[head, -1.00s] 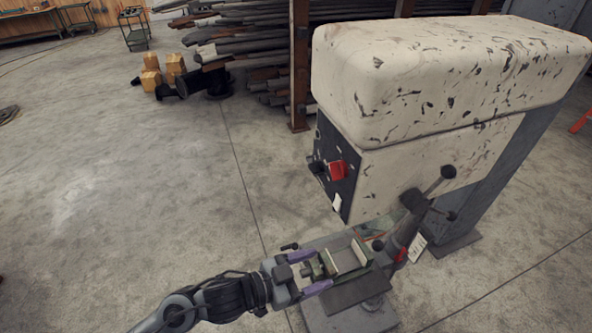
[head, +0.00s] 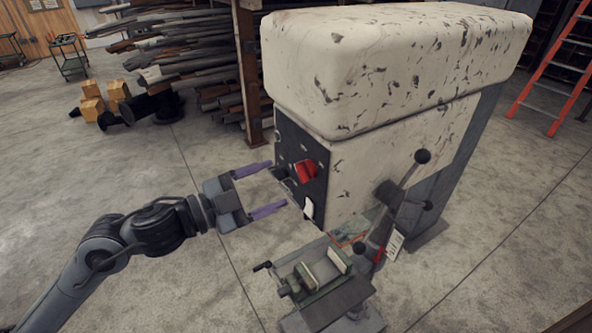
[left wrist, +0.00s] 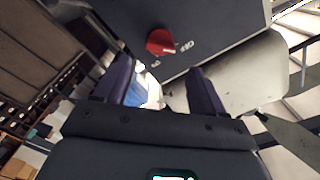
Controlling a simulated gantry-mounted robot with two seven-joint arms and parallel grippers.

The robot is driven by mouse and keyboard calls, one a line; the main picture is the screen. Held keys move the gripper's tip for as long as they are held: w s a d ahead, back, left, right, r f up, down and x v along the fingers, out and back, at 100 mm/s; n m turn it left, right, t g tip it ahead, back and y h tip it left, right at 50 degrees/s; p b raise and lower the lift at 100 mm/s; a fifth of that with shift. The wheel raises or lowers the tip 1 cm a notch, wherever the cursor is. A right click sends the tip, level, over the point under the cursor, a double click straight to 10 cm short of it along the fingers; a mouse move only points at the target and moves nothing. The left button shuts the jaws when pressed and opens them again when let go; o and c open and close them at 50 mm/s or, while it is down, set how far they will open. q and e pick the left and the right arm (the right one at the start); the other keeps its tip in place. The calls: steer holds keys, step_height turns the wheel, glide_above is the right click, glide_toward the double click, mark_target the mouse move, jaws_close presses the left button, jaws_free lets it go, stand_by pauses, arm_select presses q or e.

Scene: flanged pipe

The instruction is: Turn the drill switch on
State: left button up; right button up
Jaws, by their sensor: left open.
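The drill press (head: 400,90) is a large cream machine with chipped paint. Its dark control panel (head: 290,150) faces left and carries a red switch (head: 306,171). In the left wrist view the red switch (left wrist: 160,42) sits on the dark panel beside white lettering, one word of which looks like OFF. My left gripper (head: 277,186) is open and empty, its two purple fingers pointing at the panel just left of the switch. In the left wrist view the switch lies beyond the fingertips (left wrist: 160,72), apart from them. My right gripper is not in view.
Below the panel is the drill table with a vise (head: 318,275). A lever handle (head: 405,185) with dark knobs sticks out of the drill's side. A pipe rack (head: 195,60) and yellow blocks (head: 100,100) stand behind. An orange ladder (head: 548,75) is at right.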

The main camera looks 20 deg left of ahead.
mark_target(299, 174)
arm_select(q)
steer(key=p+x, duration=0.1)
steer(key=x, duration=0.4)
steer(key=shift+w+r, duration=0.1)
steer(key=shift+r, duration=0.05)
steer(key=shift+p+x, duration=0.35)
steer(key=shift+x, duration=0.5)
steer(key=c, duration=1.1)
steer(key=shift+o, duration=0.2)
